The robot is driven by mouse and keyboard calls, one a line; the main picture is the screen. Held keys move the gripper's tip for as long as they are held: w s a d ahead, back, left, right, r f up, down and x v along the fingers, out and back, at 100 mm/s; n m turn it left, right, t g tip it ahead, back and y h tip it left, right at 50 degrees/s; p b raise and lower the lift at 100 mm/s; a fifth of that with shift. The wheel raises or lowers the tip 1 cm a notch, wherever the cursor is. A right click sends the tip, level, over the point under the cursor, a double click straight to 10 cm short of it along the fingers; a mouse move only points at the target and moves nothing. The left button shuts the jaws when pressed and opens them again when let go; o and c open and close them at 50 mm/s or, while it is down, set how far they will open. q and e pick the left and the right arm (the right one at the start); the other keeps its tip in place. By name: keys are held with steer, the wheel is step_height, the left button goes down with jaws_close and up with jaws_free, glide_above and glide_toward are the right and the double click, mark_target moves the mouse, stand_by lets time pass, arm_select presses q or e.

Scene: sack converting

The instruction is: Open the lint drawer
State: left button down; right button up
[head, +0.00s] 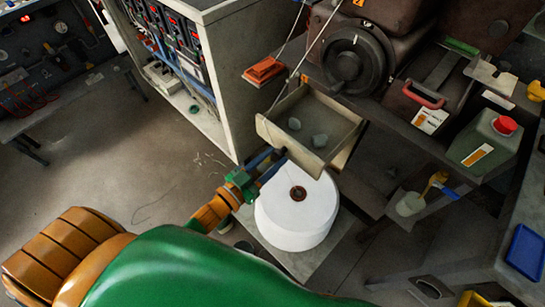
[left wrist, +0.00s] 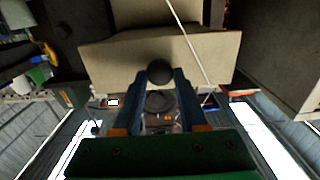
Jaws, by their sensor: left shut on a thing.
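The lint drawer (head: 312,122) is a beige open-topped box that stands out from under the brown machine, with two grey lint clumps (head: 320,141) inside. Its front panel (left wrist: 105,62) fills the upper middle of the left wrist view. My left gripper (head: 280,157) is at the drawer's front. Its blue fingers are shut on a dark round knob (left wrist: 158,74) on that panel. In the head view the fingers largely hide the knob. My right gripper does not show in either view.
A large white roll (head: 296,218) stands just below the drawer and close to my left gripper. A grey cabinet (head: 222,75) stands to the left. A green jug with a red cap (head: 483,142) is on the shelf at right. Open floor (head: 130,165) lies at left.

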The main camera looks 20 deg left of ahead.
arm_select(q)
steer(key=shift+c, duration=2.3)
jaws_free()
steer(key=v, duration=0.7)
steer(key=s+a+f+n+g+y+p, duration=0.1)
steer(key=s+f+g+y+p, duration=0.15)
steer(key=f, duration=0.35)
steer(key=s+a+f+n+g+y+p, duration=0.1)
steer(key=s+a+f+g+y, duration=0.1)
steer(key=s+f+g, duration=0.3)
steer(key=s+a+f+g+y+p, duration=0.1)
steer(key=s+f+y, duration=0.1)
steer(key=f, duration=0.6)
steer(key=s+f+g+p, duration=0.1)
steer(key=s+f+g, duration=0.2)
steer(key=s, duration=0.4)
steer(key=s+d+f+g+p, duration=0.1)
steer(key=s+f+g, duration=0.1)
steer(key=s+g, duration=0.2)
steer(key=s, duration=0.3)
steer(key=shift+s+d+f, duration=0.25)
steer(key=shift+d+f, duration=0.05)
steer(key=shift+f, duration=0.1)
